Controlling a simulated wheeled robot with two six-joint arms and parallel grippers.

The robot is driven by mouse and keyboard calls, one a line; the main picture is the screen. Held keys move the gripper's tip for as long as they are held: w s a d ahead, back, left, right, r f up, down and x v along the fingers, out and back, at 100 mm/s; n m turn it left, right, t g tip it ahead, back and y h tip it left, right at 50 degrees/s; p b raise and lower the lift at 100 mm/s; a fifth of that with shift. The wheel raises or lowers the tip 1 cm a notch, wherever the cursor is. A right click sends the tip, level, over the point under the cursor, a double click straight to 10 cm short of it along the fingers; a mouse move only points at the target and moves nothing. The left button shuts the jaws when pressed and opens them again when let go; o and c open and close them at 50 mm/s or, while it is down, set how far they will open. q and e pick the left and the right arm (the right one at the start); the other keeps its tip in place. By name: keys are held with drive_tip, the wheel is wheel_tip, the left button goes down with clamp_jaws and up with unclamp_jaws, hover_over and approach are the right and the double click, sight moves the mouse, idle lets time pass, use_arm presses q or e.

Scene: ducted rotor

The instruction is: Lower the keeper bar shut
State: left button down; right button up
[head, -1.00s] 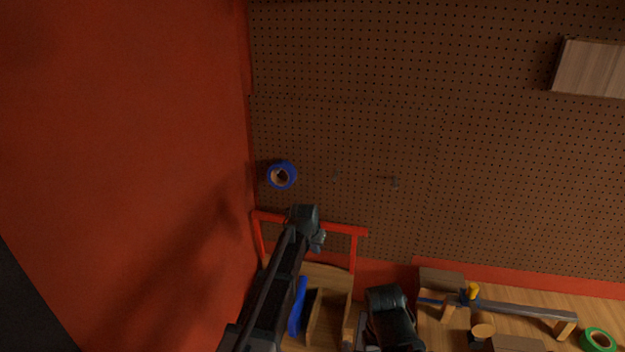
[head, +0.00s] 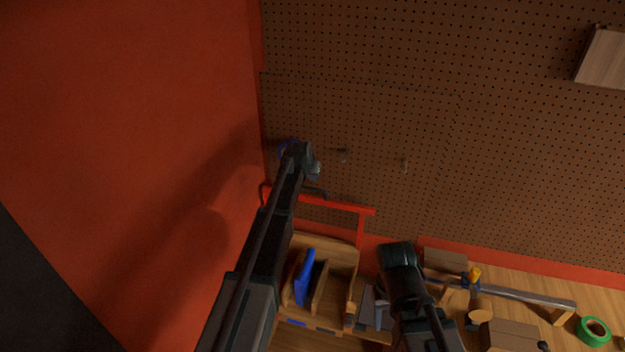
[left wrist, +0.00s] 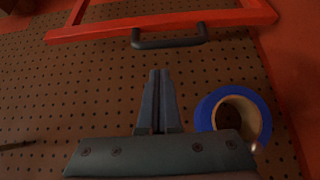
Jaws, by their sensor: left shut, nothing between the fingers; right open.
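The keeper bar is a red frame (head: 335,204) with a dark handle (left wrist: 168,42), raised in front of the pegboard above a wooden caddy (head: 337,290). In the left wrist view its red crosspiece (left wrist: 230,17) runs across the top with the handle below it. My left gripper (head: 312,168) is shut and empty; in the left wrist view its fingertips (left wrist: 160,72) point toward the handle, with a gap between. My right gripper (head: 398,258) is over the bench right of the caddy; it is open, though its fingers are hard to make out.
A blue tape roll (left wrist: 205,112) hangs on the pegboard (head: 500,150) beside my left gripper. A red wall (head: 130,100) stands close on the left. The bench holds a clamp bar (head: 530,298), wooden blocks (head: 512,334) and a green tape roll (head: 593,332).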

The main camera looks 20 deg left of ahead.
use_arm(q)
drive_tip(key=b+x, duration=0.5)
drive_tip(key=x, duration=0.3)
drive_tip(key=shift+b, duration=0.4)
